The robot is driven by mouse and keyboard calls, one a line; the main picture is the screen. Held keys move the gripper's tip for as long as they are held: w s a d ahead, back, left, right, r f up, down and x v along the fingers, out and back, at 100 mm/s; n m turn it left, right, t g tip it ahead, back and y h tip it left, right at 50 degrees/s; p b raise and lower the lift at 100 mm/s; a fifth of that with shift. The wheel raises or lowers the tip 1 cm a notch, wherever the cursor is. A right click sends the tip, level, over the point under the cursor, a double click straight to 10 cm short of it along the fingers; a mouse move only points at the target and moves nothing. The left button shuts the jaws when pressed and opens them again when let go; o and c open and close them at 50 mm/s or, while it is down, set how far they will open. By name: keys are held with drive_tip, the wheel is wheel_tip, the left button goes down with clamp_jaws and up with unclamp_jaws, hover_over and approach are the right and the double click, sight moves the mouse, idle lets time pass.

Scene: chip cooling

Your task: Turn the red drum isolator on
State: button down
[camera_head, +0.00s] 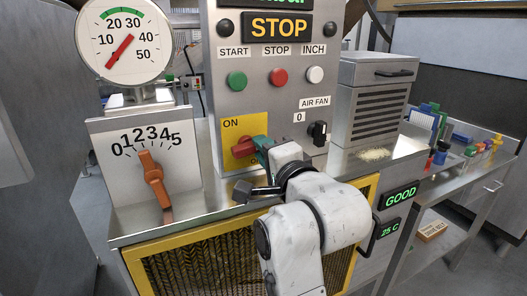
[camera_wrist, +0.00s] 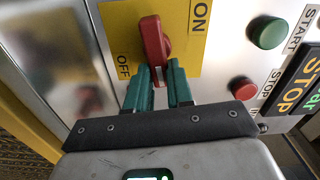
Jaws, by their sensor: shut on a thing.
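The red drum isolator handle (camera_head: 243,148) is on a yellow plate (camera_head: 231,131) marked ON at the top and OFF lower down, partly covered by my gripper. In the head view the handle lies roughly sideways. The wrist view shows the red handle (camera_wrist: 151,38) between my green fingers, with ON to the right and OFF to the left. My gripper (camera_wrist: 158,72) is shut on the handle's near part. In the head view my gripper (camera_head: 258,150) reaches the plate from the right and hides part of it.
Green start (camera_head: 237,80), red stop (camera_head: 278,77) and white inch (camera_head: 315,74) buttons sit above. A black air fan knob (camera_head: 318,133) is close on the right. An orange lever (camera_head: 154,180) on a numbered dial stands left. Crumbs (camera_head: 373,154) lie on the steel top.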

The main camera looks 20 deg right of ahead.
drive_tip(key=shift+f+m, duration=0.2)
drive_tip(key=shift+m, duration=0.5)
drive_tip(key=c, duration=1)
unclamp_jaws()
drive_tip(key=s+p, duration=0.2)
drive_tip(key=s, duration=0.8)
drive_tip(key=shift+s+p, duration=0.3)
drive_tip(key=shift+s, duration=0.1)
